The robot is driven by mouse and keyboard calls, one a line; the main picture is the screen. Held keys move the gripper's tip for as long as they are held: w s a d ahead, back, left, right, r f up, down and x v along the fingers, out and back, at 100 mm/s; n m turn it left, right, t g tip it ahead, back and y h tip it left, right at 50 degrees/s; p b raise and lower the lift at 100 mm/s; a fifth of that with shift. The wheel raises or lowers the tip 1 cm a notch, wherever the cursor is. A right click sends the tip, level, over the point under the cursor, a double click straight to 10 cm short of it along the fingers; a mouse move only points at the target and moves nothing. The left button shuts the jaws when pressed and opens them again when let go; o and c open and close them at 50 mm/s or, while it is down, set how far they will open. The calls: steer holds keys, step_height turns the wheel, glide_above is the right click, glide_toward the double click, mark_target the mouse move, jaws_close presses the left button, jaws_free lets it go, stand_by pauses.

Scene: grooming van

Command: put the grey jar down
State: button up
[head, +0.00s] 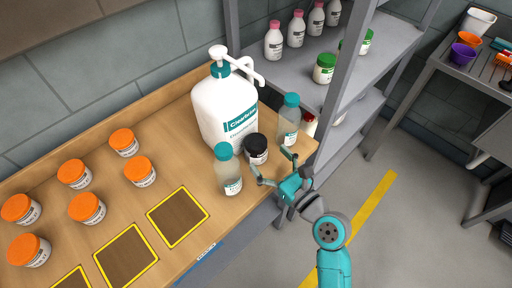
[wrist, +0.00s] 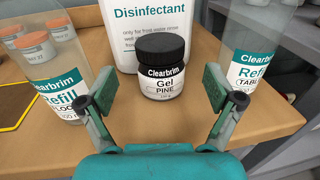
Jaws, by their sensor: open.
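A small jar (head: 256,149) with a dark grey-black lid and a "Gel PINE" label stands upright on the wooden counter (head: 165,165). In the wrist view the jar (wrist: 161,68) is centred just beyond my fingertips, with visible gaps on both sides. My gripper (head: 272,164) is open and empty, at the counter's front right edge, its fingers pointing toward the jar. Yellow-outlined dark squares (head: 178,217) lie on the counter to the left of the jar.
A large white disinfectant pump bottle (head: 222,108) stands right behind the jar. Clear teal-capped refill bottles flank it closely, on the left (head: 228,172) and right (head: 289,122). Several orange-lidded jars (head: 140,172) stand farther left. A grey shelf unit (head: 290,65) rises behind at the right.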

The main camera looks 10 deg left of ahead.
mark_target(263, 151)
steer(key=shift+x, duration=3.1)
steer(key=shift+f, duration=0.15)
steer(key=c, duration=1.5)
steer(key=shift+s, duration=0.1)
steer(key=shift+d+r, duration=0.1)
steer(key=shift+r, duration=0.25)
steer(key=r, duration=0.6)
steer(key=shift+s+d+r, duration=0.15)
steer(key=shift+d+r, duration=0.05)
steer(key=shift+r, duration=0.05)
steer(key=w+d+v, duration=0.2)
steer(key=v, duration=1.7)
steer(key=shift+d+f, duration=0.15)
